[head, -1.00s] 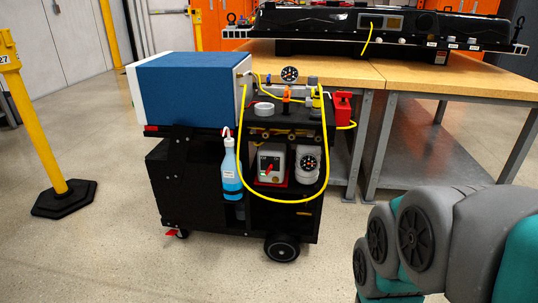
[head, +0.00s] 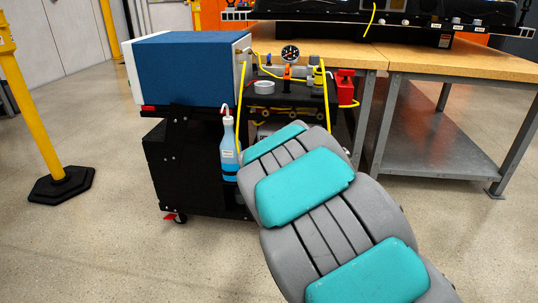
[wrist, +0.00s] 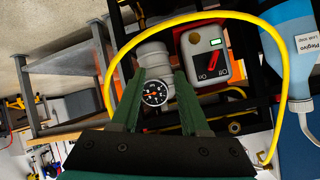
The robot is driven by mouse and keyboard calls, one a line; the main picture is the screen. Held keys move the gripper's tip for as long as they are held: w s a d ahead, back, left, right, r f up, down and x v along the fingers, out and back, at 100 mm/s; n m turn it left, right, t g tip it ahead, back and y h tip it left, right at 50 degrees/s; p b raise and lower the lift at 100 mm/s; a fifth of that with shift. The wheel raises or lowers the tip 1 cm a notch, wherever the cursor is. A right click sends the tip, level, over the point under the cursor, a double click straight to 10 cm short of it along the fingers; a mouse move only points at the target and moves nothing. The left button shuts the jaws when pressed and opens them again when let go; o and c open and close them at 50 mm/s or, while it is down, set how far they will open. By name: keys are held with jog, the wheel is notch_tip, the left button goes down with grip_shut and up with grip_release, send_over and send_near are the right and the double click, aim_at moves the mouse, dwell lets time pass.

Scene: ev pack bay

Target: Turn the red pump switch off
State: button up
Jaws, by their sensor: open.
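The red pump switch (wrist: 210,64) shows in the wrist view as a tilted red lever on a pale box (wrist: 198,47) with a small lit green mark. A round black gauge (wrist: 154,92) and a grey ribbed cylinder (wrist: 154,58) show between the fingers; I see no hold on either. In the head view my arm hides the switch and my gripper.
A yellow hose (wrist: 283,90) loops around the switch and gripper area. A blue bottle (head: 229,160) hangs on the cart's front, near the switch box. A blue box (head: 185,72) sits on the cart.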

jog(key=w+a+f+m+t+b, duration=0.25)
jog(key=w+a+t, duration=0.35)
jog(key=w+a, duration=0.3)
jog(key=shift+n+h, duration=0.4)
jog(key=shift+n, duration=0.05)
jog(key=shift+w+d+f, duration=0.1)
jog(key=shift+w+d, duration=0.05)
jog(key=shift+w, duration=1.1)
jog(key=shift+w+d, duration=0.15)
jog(key=shift+w, duration=1.05)
jog(key=shift+w+d+f, duration=0.1)
jog(key=shift+w+d, duration=0.05)
jog(key=shift+w, duration=1.1)
grip_shut()
